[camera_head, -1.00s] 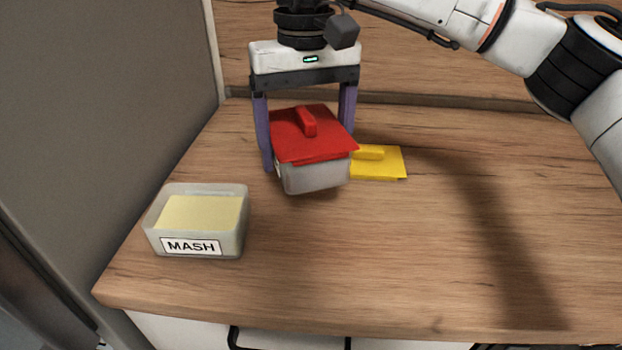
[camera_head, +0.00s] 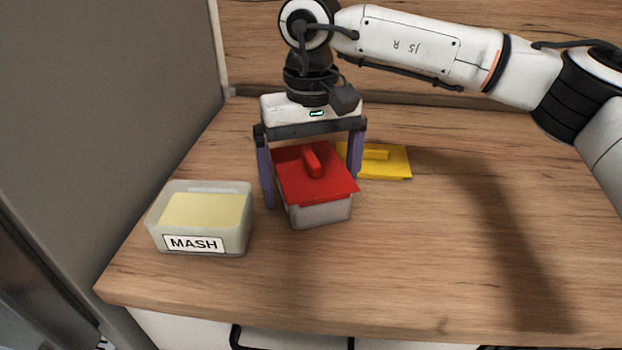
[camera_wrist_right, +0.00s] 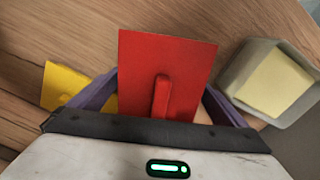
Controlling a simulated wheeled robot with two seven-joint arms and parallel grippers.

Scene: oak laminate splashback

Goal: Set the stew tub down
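The stew tub (camera_head: 322,214), a grey tub under a red lid (camera_head: 333,184) with a raised handle, stands upright on the worktop. No label shows on it now. My right gripper (camera_head: 312,190) is over it, pointing down, with one purple finger on each side. The fingers look spread, with a narrow gap beside the tub's left side; the far finger's contact is partly hidden by the lid. In the right wrist view the red lid (camera_wrist_right: 185,65) lies between the fingers. My left gripper is not in view.
An open tub labelled MASH (camera_head: 236,236) stands just left of the stew tub. A yellow lid (camera_head: 398,162) lies behind it to the right. The worktop (camera_head: 440,260) is clear in front and to the right. A grey panel (camera_head: 110,120) bounds the left side.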

